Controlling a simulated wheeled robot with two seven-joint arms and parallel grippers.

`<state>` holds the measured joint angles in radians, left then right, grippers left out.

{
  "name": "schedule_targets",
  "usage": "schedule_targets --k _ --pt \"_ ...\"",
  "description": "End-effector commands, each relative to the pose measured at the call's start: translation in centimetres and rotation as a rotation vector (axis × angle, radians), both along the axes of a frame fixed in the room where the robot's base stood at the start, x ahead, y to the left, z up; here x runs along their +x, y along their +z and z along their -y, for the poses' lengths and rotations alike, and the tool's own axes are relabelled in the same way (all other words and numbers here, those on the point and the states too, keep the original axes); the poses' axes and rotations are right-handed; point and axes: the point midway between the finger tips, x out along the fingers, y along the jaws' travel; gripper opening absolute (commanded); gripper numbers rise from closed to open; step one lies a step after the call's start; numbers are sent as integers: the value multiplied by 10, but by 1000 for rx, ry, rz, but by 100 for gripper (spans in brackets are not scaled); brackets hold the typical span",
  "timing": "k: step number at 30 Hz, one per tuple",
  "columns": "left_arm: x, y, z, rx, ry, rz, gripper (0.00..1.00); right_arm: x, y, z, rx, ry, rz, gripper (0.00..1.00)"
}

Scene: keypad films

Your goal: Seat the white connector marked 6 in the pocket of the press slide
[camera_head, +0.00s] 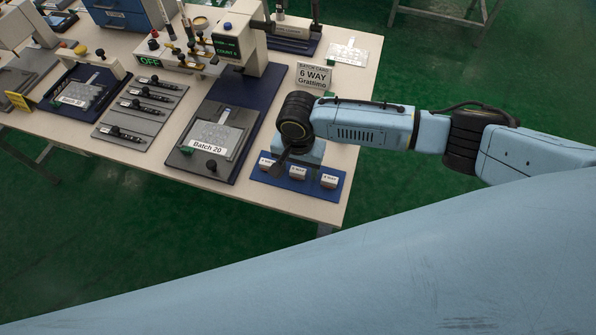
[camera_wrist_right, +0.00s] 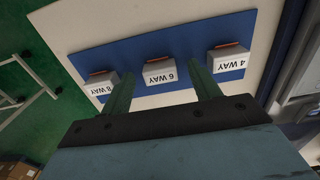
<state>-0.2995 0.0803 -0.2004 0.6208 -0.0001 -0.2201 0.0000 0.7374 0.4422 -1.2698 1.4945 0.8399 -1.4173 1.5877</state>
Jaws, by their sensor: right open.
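The white connector marked 6 WAY (camera_wrist_right: 160,71) sits on a blue mat (camera_wrist_right: 120,53), between the connectors marked 4 WAY (camera_wrist_right: 228,58) and 8 WAY (camera_wrist_right: 103,85). In the head view it is the middle white block (camera_head: 298,171). My right gripper (camera_wrist_right: 160,76) is open and empty, its fingers apart on either side of the 6 WAY connector as seen from the wrist. Whether they touch it cannot be told. The press slide (camera_head: 236,147) lies left of the mat, carrying a film panel labelled Batch 20. Its pocket is too small to make out. My left gripper is out of view.
The press (camera_head: 246,35) stands behind the slide. A batch card (camera_head: 313,75) reading 6 WAY stands behind my right wrist. A grey rack (camera_head: 140,108) with dark tools lies to the left. The table's front edge is close to the mat.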

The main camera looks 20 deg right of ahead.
Motion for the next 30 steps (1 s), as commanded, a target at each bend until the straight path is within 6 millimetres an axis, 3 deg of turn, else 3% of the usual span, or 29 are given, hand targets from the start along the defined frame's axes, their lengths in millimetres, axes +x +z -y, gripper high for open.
schedule_targets --k 5,16,24,30 --pt "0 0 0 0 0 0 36 0 0 0 1 0 1 62" --pt "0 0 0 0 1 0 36 0 1 0 1 0 1 14" --pt "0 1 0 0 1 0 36 0 5 -1 2 0 1 14" --pt "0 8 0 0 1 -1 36 1 37 -1 4 1 3 14"
